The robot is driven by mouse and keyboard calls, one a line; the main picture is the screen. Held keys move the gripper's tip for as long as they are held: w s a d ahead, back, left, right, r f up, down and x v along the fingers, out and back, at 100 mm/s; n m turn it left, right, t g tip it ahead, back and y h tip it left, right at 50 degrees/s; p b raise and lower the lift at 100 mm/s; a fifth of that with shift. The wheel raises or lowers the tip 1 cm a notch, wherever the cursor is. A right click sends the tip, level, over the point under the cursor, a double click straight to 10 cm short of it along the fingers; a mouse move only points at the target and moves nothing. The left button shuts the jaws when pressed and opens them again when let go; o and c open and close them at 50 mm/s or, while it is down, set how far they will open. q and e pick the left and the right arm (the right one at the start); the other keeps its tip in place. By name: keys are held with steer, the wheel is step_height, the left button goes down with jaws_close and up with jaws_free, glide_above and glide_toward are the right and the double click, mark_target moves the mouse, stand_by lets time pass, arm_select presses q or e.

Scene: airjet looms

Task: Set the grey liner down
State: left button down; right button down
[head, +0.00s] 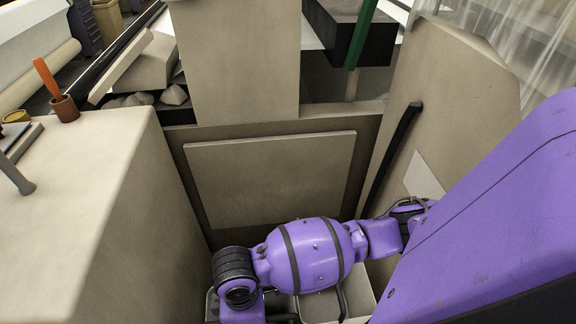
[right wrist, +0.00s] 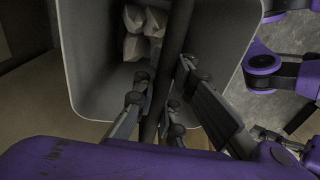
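The grey liner (right wrist: 88,60) is an open, box-shaped bin with rounded corners. Several pale, angular lumps (right wrist: 143,30) lie inside it. A dark bar (right wrist: 176,40), which looks like its handle, crosses its opening. My right gripper (right wrist: 165,95) has its fingers on both sides of this bar and appears closed on it. In the head view part of the liner's rim (head: 362,303) shows below my purple right wrist, low between the beige panels. The arm hides most of it. I cannot tell whether the liner's bottom touches the floor. My left gripper is not in view.
A beige cabinet (head: 75,200) stands at the left, with an orange-handled tool in a brown cup (head: 64,107) on top. A beige panel (head: 270,175) closes the back, and a slanted panel with a black bar (head: 392,155) stands at the right. Room between them is narrow.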

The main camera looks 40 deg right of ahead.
steer(key=shift+a+r, duration=0.2)
steer(key=shift+r, duration=0.15)
steer(key=shift+w+d+f, duration=0.15)
steer(key=shift+w+f, duration=0.05)
steer(key=shift+w, duration=0.1)
steer(key=w+d+f+b, duration=0.3)
steer(key=w+f, duration=0.9)
steer(key=w, duration=0.1)
steer(key=shift+d+f, duration=0.35)
steer(key=c, duration=2.5)
jaws_free()
steer(key=shift+f, duration=0.2)
steer(key=o, duration=0.7)
